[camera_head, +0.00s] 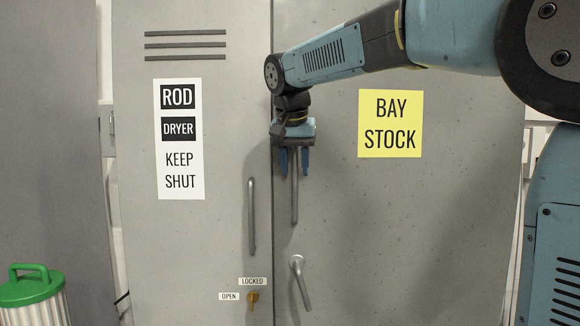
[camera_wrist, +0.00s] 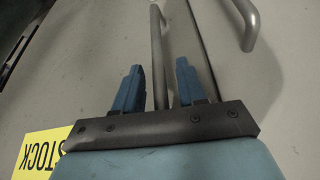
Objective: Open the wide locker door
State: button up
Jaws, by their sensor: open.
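The wide locker door (camera_head: 450,230) is the grey right-hand door with the yellow BAY STOCK sign (camera_head: 390,123); it looks shut against the seam. Its vertical bar handle (camera_head: 295,195) is near the left edge. A lever (camera_head: 301,280) sits below the bar, slanting down to the right. My gripper (camera_head: 294,165) is open at the bar's upper part, one finger on each side. In the wrist view the bar (camera_wrist: 158,45) runs between the two fingers, with gaps on both sides. Its depth between them is hard to judge, and its upper end is hidden.
The narrow door (camera_head: 190,240) on the left has a ROD DRYER KEEP SHUT sign (camera_head: 179,139), its own bar handle (camera_head: 252,215) and a brass turn knob (camera_head: 252,297) by LOCKED and OPEN labels. A green-lidded bin (camera_head: 32,287) stands at lower left.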

jog(key=shift+w+f, duration=0.1)
jog(key=shift+f, duration=0.1)
jog(key=shift+c, duration=0.5)
grip_shut()
